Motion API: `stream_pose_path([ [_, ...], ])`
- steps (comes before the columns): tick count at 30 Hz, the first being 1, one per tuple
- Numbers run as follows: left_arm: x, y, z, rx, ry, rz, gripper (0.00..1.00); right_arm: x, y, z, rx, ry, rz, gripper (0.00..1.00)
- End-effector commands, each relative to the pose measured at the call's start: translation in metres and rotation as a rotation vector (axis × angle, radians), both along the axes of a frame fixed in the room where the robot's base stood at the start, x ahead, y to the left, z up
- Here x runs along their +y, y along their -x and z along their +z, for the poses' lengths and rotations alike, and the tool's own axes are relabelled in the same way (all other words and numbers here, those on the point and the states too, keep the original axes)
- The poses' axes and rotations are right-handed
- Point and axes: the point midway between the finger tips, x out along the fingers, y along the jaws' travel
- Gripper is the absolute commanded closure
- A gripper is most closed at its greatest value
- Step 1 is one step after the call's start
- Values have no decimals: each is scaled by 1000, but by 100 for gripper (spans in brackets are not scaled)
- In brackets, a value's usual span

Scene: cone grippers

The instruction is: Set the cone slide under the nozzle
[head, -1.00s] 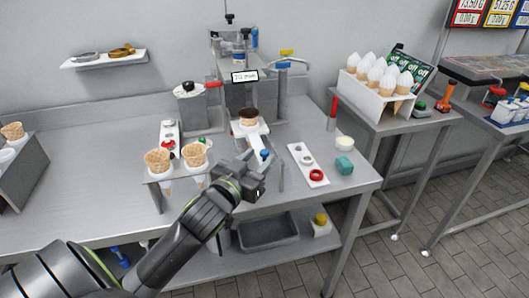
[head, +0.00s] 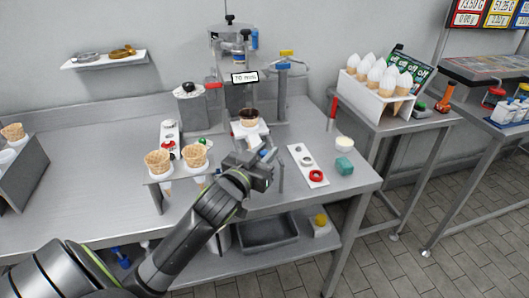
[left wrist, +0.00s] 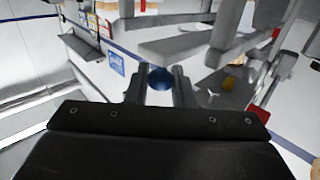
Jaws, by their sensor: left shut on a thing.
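The cone slide (head: 262,129) is a white carriage on the steel table. It bears a waffle cone (head: 249,122) with a dark brown top. The nozzle column (head: 248,95) of the dispensing machine stands above and behind the cone, with a "70 mm" sign (head: 245,77) in front. I cannot tell whether they line up exactly. My left gripper (head: 265,163) is at the slide's front end and hides its blue knob in the head view. In the left wrist view the blue knob (left wrist: 160,78) is between the fingers, which are shut on it. My right gripper is not in view.
A holder with two empty waffle cones (head: 158,160) stands left of the slide. A white strip with a red ring (head: 316,175), a white cup (head: 344,143) and a teal block (head: 344,165) lie to the right. A red-handled lever (head: 214,85) is at the machine's left.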

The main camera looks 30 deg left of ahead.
Motion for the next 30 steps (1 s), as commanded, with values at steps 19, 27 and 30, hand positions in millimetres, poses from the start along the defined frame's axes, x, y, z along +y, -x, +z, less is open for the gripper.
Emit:
stream_pose_path([
  [19,38,-33,1,-1,0,0,100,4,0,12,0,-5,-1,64],
  [27,38,-32,0,-1,1,0,100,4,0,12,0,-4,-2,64],
  [30,37,-32,0,-1,1,0,66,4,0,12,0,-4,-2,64],
])
